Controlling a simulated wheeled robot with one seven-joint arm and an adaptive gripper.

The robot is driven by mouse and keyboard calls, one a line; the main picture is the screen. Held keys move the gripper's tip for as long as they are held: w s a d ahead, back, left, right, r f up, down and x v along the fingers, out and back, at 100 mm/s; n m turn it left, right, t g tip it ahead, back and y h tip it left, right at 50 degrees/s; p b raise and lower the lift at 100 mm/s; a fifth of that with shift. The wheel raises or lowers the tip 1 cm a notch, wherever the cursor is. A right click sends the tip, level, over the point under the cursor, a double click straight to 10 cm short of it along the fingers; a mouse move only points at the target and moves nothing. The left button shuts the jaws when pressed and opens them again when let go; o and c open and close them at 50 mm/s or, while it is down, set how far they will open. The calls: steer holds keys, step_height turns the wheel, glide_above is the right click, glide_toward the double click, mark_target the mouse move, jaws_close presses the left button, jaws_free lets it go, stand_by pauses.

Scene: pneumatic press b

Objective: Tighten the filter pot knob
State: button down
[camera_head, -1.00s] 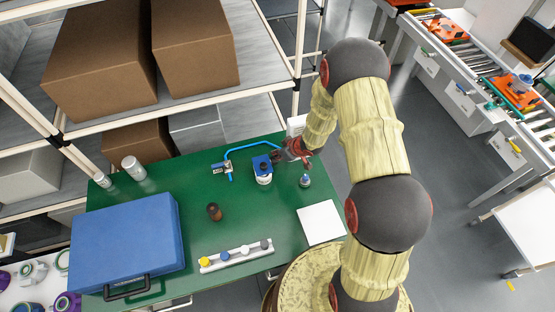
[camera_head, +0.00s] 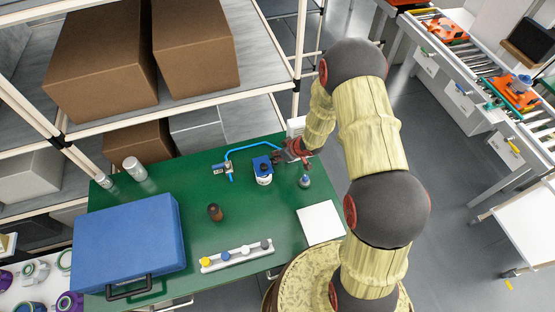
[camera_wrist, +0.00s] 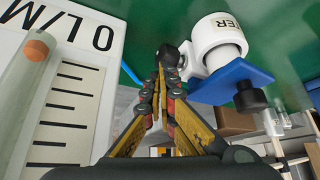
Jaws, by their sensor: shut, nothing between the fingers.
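The filter pot (camera_head: 264,178) is a white cylinder with a blue top part, standing on the green table. In the wrist view the white pot (camera_wrist: 218,38) is at upper right, with a blue bracket (camera_wrist: 228,82). One black knob (camera_wrist: 168,54) sits at the side of a white fitting on the pot. A second black knob (camera_wrist: 250,98) is on the blue bracket. My gripper (camera_head: 279,158) is just right of the pot. Its fingers (camera_wrist: 160,88) are shut and empty, with the tips close to the side knob; whether they touch it is unclear.
A white flow meter (camera_wrist: 72,90) marked L/M stands close on the gripper's left in the wrist view. A blue tube (camera_head: 240,149), a small bottle (camera_head: 304,181), a brown object (camera_head: 215,212), a rack (camera_head: 236,255) and a blue case (camera_head: 128,245) are on the table.

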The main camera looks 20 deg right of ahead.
steer(key=shift+w+r, duration=0.15)
steer(key=shift+r, duration=0.05)
steer(key=shift+s, duration=0.55)
steer(key=shift+f+b, duration=0.35)
steer(key=shift+f, duration=0.05)
stand_by(0.5)
steer(key=shift+w+r+p, duration=0.1)
steer(key=shift+w+p, duration=0.25)
steer(key=shift+w, duration=0.05)
stand_by(0.5)
steer(key=shift+r, duration=0.15)
steer(key=shift+w+r+p, duration=0.2)
steer(key=shift+p, duration=0.3)
